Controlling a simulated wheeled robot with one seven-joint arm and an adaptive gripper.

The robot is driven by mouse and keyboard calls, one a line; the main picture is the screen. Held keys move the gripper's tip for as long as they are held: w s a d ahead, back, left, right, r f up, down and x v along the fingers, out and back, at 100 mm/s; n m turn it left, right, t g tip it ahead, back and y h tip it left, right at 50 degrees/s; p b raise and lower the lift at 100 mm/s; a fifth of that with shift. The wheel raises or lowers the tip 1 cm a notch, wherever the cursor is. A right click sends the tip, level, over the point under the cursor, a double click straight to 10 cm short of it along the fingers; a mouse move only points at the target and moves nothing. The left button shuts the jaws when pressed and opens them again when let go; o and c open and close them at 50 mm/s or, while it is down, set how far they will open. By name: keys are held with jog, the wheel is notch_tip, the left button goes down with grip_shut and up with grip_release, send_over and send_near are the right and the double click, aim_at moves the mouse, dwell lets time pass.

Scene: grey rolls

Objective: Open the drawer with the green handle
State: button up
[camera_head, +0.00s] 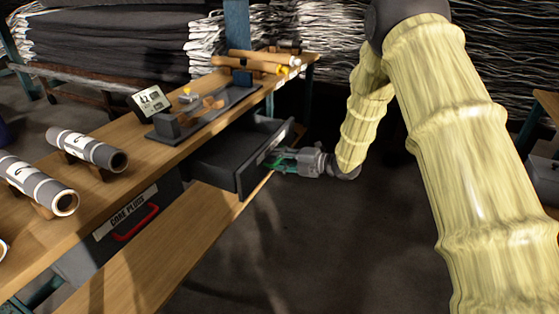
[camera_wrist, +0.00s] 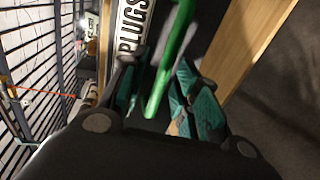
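The grey drawer (camera_head: 222,160) under the wooden bench is pulled out, with its dark inside showing from above. Its green handle (camera_wrist: 170,62) shows large in the wrist view, beside a white label (camera_wrist: 134,28) reading "PLUGS". In the head view my gripper (camera_head: 277,160) is at the drawer's front face and mostly covers the handle. In the wrist view my gripper (camera_wrist: 162,96) has its teal-padded fingers apart, one on each side of the green handle. Gaps show between handle and pads, so it looks open around the handle without a grip.
A second drawer with a red handle (camera_head: 137,222) and "CORE PLUGS" label is at lower left. A wooden board (camera_head: 172,248) runs low beside the drawers. Grey rolls (camera_head: 88,150) and a small display (camera_head: 150,101) are on the bench. Dark floor (camera_head: 330,250) is clear at right.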

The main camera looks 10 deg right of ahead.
jog(key=v, duration=1.2)
jog(key=s+f+m+t+h, duration=0.1)
jog(key=s+f+m+h, duration=0.35)
jog(key=f+m, duration=0.7)
jog(key=s+f+m+g+h, duration=0.55)
jog(key=s+f+m, duration=0.65)
jog(key=s+f, duration=1.25)
jog(key=s+d+f+m+g+h, duration=0.1)
jog(key=s+m+g, duration=0.15)
jog(key=s, duration=0.75)
jog(key=s+d+m+g+h, duration=0.15)
jog(key=s+m, duration=0.25)
jog(key=s, duration=0.7)
notch_tip(320, 180, up, 20)
jog(key=p, duration=2)
jog(key=shift+w+a+p, duration=0.35)
jog(key=shift+w+a, duration=0.05)
jog(key=shift+a, duration=0.05)
